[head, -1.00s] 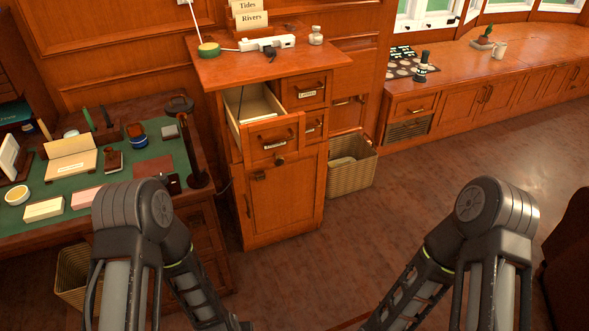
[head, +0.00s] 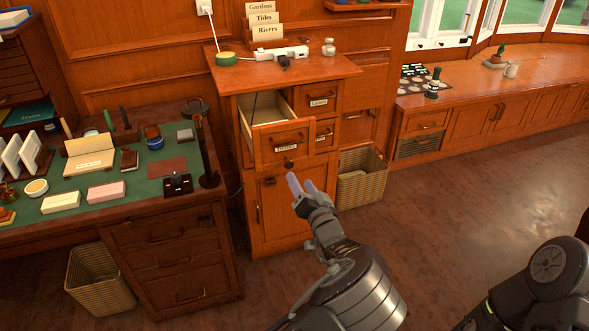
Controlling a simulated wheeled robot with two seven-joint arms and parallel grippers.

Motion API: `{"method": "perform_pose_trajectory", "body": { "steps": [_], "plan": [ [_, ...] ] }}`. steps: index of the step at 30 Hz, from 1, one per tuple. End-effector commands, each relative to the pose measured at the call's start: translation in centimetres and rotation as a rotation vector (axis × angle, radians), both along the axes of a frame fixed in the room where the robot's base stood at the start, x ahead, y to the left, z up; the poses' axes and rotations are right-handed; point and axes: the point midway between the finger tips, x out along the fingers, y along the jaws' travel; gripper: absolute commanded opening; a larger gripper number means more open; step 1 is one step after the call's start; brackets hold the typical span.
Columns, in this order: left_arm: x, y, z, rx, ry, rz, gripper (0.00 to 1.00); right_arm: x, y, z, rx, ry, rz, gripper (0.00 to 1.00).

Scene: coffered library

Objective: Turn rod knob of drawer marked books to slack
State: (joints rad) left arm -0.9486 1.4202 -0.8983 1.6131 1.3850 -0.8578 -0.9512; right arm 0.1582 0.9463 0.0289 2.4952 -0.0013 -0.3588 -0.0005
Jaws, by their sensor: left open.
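A wooden cabinet (head: 250,88) stands against the wall with a pulled-out drawer (head: 267,142) at its upper left. Its front has a bar handle and a small label too blurred to read. A small dark round rod knob (head: 289,163) sits just below that drawer front. Two closed drawers with labels are at the right, the upper one (head: 320,98) and the lower one (head: 325,135); no label clearly reads books. My left gripper (head: 301,184) is open and empty, pointing up in front of the cabinet door, just below and right of the knob in the picture. My right gripper is outside the view.
A cabinet door (head: 283,215) lies behind my left gripper. A wicker basket (head: 362,180) stands at the cabinet's right. A green-topped desk (head: 150,180) with a dark lamp (head: 200,140) stands close on the left. The floor (head: 450,200) at right is clear.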

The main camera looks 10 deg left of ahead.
Motion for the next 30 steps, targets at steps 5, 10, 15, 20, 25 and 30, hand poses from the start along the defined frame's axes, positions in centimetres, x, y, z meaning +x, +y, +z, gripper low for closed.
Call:
{"method": "perform_pose_trajectory", "body": {
  "steps": [5,10,15,20,25,30],
  "plan": [
    [0.9,0.7,0.0,-0.001,0.001,0.002,0.5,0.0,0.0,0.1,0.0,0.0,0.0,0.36],
    [2.9,2.0,0.0,-0.002,0.001,0.001,0.5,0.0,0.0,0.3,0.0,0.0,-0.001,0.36],
    [5.1,3.4,0.0,-0.001,0.0,0.002,0.5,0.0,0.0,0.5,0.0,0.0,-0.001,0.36],
    [6.3,4.1,-0.1,-0.002,0.001,0.0,0.5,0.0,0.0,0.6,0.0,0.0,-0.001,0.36],
    [6.6,4.2,-0.1,-0.002,0.002,0.0,0.5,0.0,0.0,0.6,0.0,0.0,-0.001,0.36],
    [6.5,4.2,-0.1,-0.002,0.002,0.0,0.47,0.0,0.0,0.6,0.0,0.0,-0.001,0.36]
  ]
}}
